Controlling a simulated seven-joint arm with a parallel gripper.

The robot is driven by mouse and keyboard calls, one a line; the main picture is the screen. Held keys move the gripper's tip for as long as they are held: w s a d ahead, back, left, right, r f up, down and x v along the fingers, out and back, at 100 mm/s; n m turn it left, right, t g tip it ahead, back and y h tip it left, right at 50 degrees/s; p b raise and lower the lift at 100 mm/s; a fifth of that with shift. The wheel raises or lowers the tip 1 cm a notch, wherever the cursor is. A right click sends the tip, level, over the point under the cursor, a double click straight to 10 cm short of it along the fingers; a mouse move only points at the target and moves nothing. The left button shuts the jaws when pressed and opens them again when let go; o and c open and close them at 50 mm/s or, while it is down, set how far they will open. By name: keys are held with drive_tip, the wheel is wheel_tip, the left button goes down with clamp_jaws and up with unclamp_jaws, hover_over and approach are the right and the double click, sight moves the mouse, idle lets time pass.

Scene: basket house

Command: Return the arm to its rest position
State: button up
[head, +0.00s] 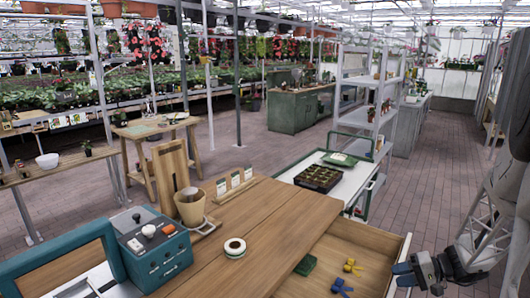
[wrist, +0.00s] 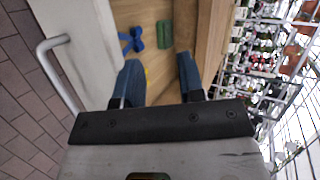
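My gripper (head: 402,274) is at the lower right of the head view, beside the front of an open wooden drawer (head: 372,244). In the wrist view, my gripper (wrist: 158,72) has its two blue fingers spread apart with nothing held between them. The wrist view looks down past the fingers at the drawer's pale front (wrist: 88,45) and its wooden floor. My arm comes in from the right edge of the head view.
The drawer holds a green block (head: 305,265), a yellow piece (head: 352,267) and a blue piece (head: 341,286). A metal handle (wrist: 52,62) sticks out from the drawer front. The wooden tabletop (head: 285,225) carries a tape roll (head: 235,247) and a teal machine (head: 152,250). Brick floor (head: 430,190) lies open at right.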

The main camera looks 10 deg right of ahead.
drive_tip(key=s+a+r+n+g+h, duration=0.2)
drive_tip(key=a+r+h, duration=0.1)
drive_tip(key=a+r, duration=0.65)
drive_tip(key=s+a+r+n+g+h, duration=0.1)
drive_tip(key=s+a+r+g+h, duration=0.15)
drive_tip(key=a+r, duration=0.65)
drive_tip(key=s+a+r+n+t+h, duration=0.1)
drive_tip(key=s+a+r+t+h, duration=0.15)
drive_tip(key=s+a+r, duration=0.55)
drive_tip(key=s+a+r+n+t+h, duration=0.25)
drive_tip(key=s+a+r, duration=0.2)
drive_tip(key=s, duration=0.45)
wheel_tip(320, 180, down, 10)
drive_tip(key=w+g, duration=0.1)
drive_tip(key=g, duration=0.2)
drive_tip(key=shift+a+m+h, duration=0.25)
drive_tip(key=shift+m+h, duration=0.2)
